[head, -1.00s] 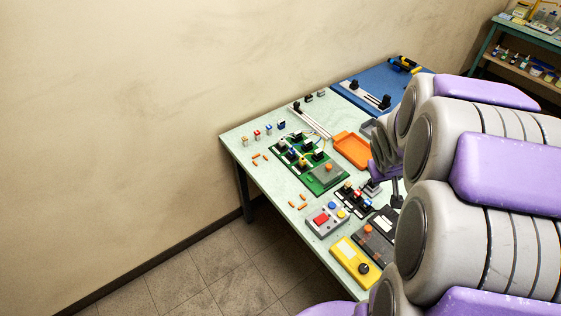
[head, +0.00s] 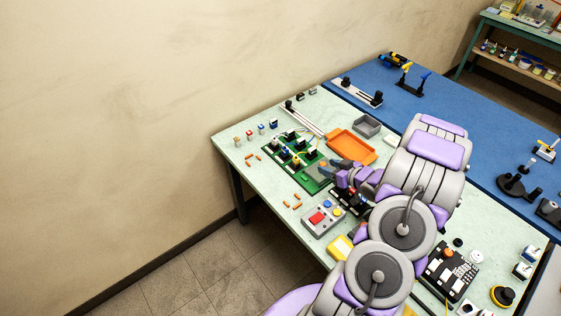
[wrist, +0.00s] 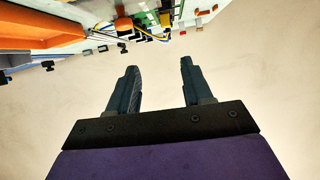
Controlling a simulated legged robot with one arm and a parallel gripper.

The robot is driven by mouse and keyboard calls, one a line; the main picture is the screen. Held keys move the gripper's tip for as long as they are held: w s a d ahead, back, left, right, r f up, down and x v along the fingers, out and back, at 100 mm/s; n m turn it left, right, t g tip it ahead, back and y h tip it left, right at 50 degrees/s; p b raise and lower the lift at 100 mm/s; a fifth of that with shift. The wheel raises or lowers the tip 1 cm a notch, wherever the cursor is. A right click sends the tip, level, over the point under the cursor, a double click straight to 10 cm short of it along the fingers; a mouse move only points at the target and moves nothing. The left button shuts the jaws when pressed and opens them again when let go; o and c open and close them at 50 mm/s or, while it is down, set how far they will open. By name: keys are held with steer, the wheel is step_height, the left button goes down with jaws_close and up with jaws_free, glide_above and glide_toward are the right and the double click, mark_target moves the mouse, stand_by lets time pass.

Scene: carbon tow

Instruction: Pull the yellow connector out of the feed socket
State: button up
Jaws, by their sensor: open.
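The green board (head: 311,185) lies on the pale table and carries several dark sockets. A small yellow connector (head: 296,161) shows among them, and a thin yellow cable (head: 313,152) runs near the back sockets. Which socket is the feed socket is too small to tell. The wrist view shows a yellow cable (wrist: 150,36) at its top edge, beyond my fingers. My gripper (wrist: 159,68) is open, with nothing between its fingers. In the head view my gripper (head: 333,167) is at the board's right side, apart from the yellow connector, and hides part of the board.
An orange tray (head: 352,146) and a grey bin (head: 367,126) stand behind my gripper. A grey box with coloured buttons (head: 322,219) lies in front of the board. A blue mat (head: 440,115) covers the far table.

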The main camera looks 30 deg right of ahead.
mark_target(297, 157)
steer(key=b+x, duration=0.1)
steer(key=x, duration=0.3)
steer(key=b+x, duration=0.1)
steer(key=x, duration=0.3)
steer(key=a+b+x, duration=0.1)
steer(key=x, duration=0.3)
steer(key=shift+w+a, duration=0.1)
steer(key=shift+w, duration=0.2)
steer(key=x, duration=0.2)
steer(key=b+x, duration=0.1)
steer(key=x, duration=0.1)
steer(key=shift+f+b, duration=0.3)
steer(key=shift+f, duration=0.05)
steer(key=shift+w, duration=0.4)
jaws_close()
